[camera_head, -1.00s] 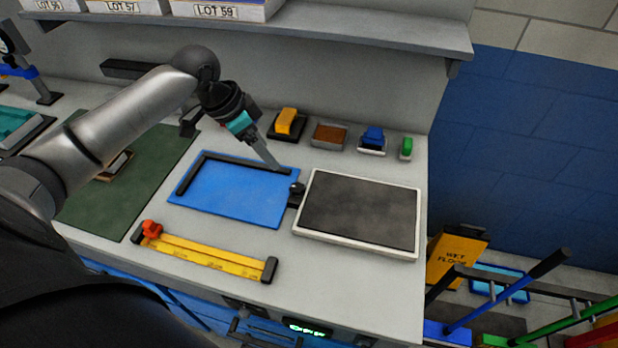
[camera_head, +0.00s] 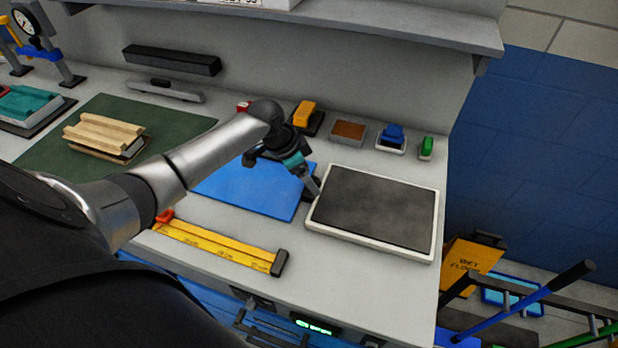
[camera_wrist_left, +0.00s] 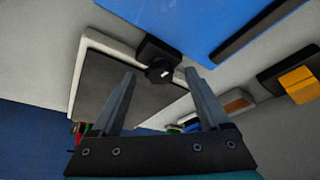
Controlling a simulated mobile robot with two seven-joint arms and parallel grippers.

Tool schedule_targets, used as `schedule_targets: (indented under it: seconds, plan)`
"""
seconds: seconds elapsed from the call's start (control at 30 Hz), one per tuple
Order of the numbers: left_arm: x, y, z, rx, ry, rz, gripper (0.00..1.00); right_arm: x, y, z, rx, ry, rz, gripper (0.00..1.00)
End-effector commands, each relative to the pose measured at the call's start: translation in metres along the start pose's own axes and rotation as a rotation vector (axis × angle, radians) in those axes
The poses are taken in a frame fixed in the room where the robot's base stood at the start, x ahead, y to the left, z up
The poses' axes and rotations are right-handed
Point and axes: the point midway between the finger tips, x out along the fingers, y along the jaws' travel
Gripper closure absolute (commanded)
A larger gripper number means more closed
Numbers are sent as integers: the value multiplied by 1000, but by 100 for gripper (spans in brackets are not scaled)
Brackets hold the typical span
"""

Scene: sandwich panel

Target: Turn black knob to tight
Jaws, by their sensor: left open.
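The black knob (camera_wrist_left: 158,71) shows in the left wrist view on a small black block at the edge of the white-framed dark panel (camera_wrist_left: 95,48). It has a small light mark on its face. My left gripper (camera_wrist_left: 160,73) is open, with its fingertips on either side of the knob in that view. I cannot tell whether they touch it. In the head view my left gripper (camera_head: 314,190) is at the left edge of the panel (camera_head: 378,205), and the knob is mostly hidden there. My right gripper is not in view.
The blue mat (camera_head: 235,188) lies left of the panel, and a yellow ruler (camera_head: 215,243) lies in front. Behind are an orange block (camera_head: 304,113), a brown-filled tray (camera_head: 348,131), a blue item (camera_head: 391,134) and a green item (camera_head: 426,147). A shelf (camera_head: 400,30) overhangs the back.

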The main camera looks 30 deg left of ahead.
Motion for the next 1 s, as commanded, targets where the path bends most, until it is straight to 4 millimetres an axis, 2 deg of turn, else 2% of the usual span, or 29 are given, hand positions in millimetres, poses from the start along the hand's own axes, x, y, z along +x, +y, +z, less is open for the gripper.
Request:
schedule_targets:
  seconds: [0.37,1.0]
  plan:
    - [5,0,-1,0,1,0,22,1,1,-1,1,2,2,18]
    - [5,0,0,0,0,0,94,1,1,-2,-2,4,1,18]
